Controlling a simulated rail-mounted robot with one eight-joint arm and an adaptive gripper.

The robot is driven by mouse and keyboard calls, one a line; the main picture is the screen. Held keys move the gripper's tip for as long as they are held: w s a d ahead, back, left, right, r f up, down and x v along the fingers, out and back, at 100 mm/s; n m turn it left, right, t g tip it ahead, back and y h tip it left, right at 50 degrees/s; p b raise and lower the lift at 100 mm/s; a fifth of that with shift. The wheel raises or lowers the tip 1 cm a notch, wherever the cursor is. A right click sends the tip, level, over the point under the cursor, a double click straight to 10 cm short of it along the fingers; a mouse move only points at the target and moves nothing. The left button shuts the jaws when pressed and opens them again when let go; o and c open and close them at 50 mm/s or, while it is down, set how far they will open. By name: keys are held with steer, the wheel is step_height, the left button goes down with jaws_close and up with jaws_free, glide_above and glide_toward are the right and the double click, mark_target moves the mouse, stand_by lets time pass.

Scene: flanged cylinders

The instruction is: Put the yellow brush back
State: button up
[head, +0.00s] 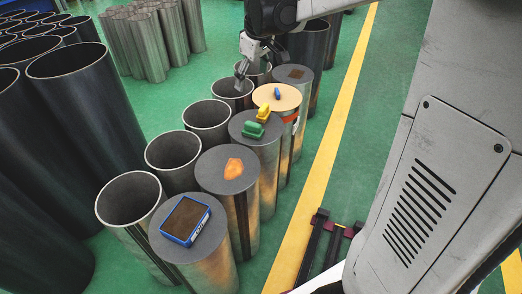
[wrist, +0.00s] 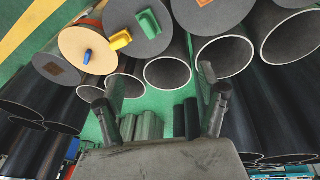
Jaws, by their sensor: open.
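The yellow brush (head: 263,113) lies near the edge of a grey round lid, beside the tan lid (head: 290,100). It also shows in the wrist view (wrist: 120,40), where it sits at the rim between the two lids. A green brush (head: 253,130) is next to it on the same grey lid (head: 271,127). A small blue brush-like piece (head: 277,93) lies on the tan lid. My gripper (head: 241,75) is open and empty, above the open cylinders behind the lids, apart from the yellow brush. Its fingers stand wide apart in the wrist view (wrist: 162,98).
Open metal cylinders (head: 207,115) stand in a row left of the lidded ones. An orange lump (head: 234,168) and a blue-rimmed box (head: 185,220) lie on nearer lids. Dark cylinders (head: 80,95) crowd the left.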

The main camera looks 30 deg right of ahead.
steer(key=s+a+m+t, duration=0.1)
steer(key=s+a, duration=0.2)
steer(key=s, duration=0.6)
steer(key=s+a+f+m+t, duration=0.1)
steer(key=s+a, duration=0.3)
steer(key=s, duration=0.4)
steer(key=s+a+m+t, duration=0.1)
steer(key=s+a, duration=0.3)
steer(key=s, duration=0.5)
steer(key=shift+s+f+m+t, duration=0.35)
steer(key=shift+f+m+t, duration=0.05)
steer(key=shift+m, duration=0.4)
step_height(320, 180, up, 9)
steer(key=p, duration=0.9)
